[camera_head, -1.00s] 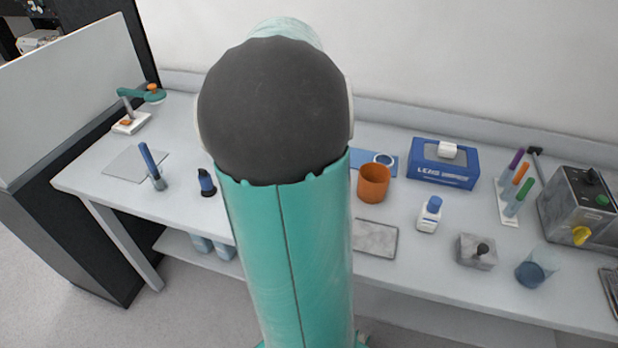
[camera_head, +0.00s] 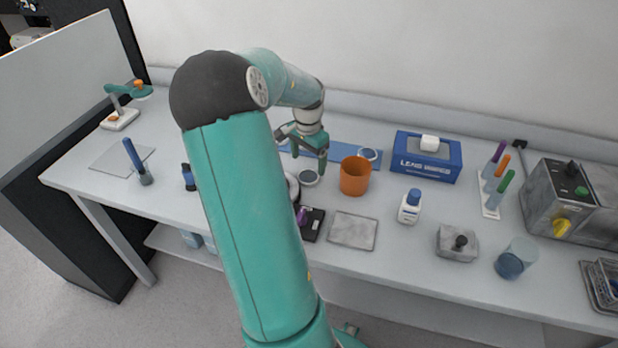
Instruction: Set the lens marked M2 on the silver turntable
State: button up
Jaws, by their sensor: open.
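My gripper (camera_head: 303,153) is open and empty, fingers pointing down over the middle of the bench near the blue mat. A small round lens-like disc (camera_head: 308,178) with a dark rim lies on the bench just below and in front of it. A second round lens-like piece (camera_head: 368,154) lies on the right part of the blue mat (camera_head: 342,152). No M2 mark can be read on either. A pale silver round thing (camera_head: 292,186), perhaps the turntable, shows only at its right edge; my arm hides the rest.
An orange cup (camera_head: 354,177) stands right of my gripper, close to the right-hand lens. A black pad with a purple knob (camera_head: 312,222), a grey plate (camera_head: 353,230), a white bottle (camera_head: 410,206) and a blue wipes box (camera_head: 427,160) are nearby. A wall runs behind.

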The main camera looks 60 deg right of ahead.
aim_at(307, 176)
jog(key=shift+w+f, duration=0.2)
jog(key=shift+f, duration=0.55)
notch_tip(307, 176, down, 4)
jog(key=shift+s+a, duration=0.1)
jog(key=c, duration=1.2)
jog(key=shift+r, duration=0.1)
jog(key=shift+r, duration=0.5)
notch_tip(307, 176, up, 2)
jog(key=shift+a+r, duration=0.15)
jog(key=shift+r, duration=0.05)
jog(key=s+a+r, duration=0.1)
jog(key=a+r, duration=0.2)
jog(key=a, duration=0.1)
jog(key=s+a+r, duration=0.1)
jog(key=a+r, duration=0.2)
jog(key=a, duration=0.2)
jog(key=s+a+r, duration=0.1)
jog(key=a+r, duration=0.2)
jog(key=a, duration=0.1)
jog(key=shift+s+a+r, duration=0.15)
jog(key=shift+s+r, duration=0.05)
jog(key=shift+s, duration=0.15)
